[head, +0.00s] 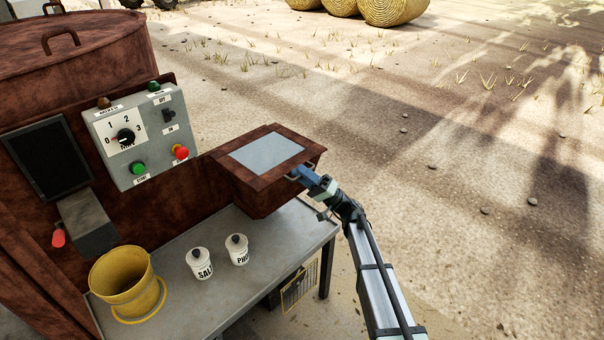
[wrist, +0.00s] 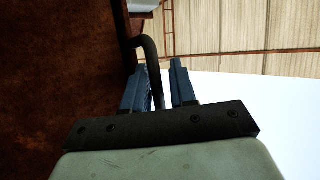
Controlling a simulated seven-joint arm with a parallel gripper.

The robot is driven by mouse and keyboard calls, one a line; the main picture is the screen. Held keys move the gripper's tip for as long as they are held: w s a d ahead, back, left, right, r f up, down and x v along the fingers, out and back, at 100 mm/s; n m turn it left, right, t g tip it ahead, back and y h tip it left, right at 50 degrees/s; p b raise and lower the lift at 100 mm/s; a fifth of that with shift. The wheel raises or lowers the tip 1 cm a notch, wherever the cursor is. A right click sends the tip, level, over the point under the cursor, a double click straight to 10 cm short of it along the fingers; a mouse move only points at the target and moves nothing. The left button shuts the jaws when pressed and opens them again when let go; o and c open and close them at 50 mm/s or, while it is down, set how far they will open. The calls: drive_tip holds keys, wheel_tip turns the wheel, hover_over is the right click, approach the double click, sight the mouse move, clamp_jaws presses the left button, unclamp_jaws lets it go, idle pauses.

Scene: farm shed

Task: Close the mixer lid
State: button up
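The mixer lid (head: 293,163) is rust-brown with a pale window and lies on top of the brown mixer box (head: 262,196). It looks level, but I cannot tell whether a small gap is left under it. My gripper (head: 299,174) is at the right side of the box, by the lid's handle. In the wrist view, the dark bent handle (wrist: 152,55) runs between the two blue fingers of my gripper (wrist: 162,88). The fingers stand apart, with a light gap between the handle and the right finger.
A grey control panel (head: 139,134) with a dial and coloured buttons stands to the left. A yellow bucket (head: 124,284), a salt jar (head: 200,264) and a second white jar (head: 238,250) stand on the grey table (head: 198,304). The ground to the right is open.

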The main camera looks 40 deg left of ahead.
drive_tip(key=v, duration=1.3)
drive_tip(key=shift+d, duration=0.2)
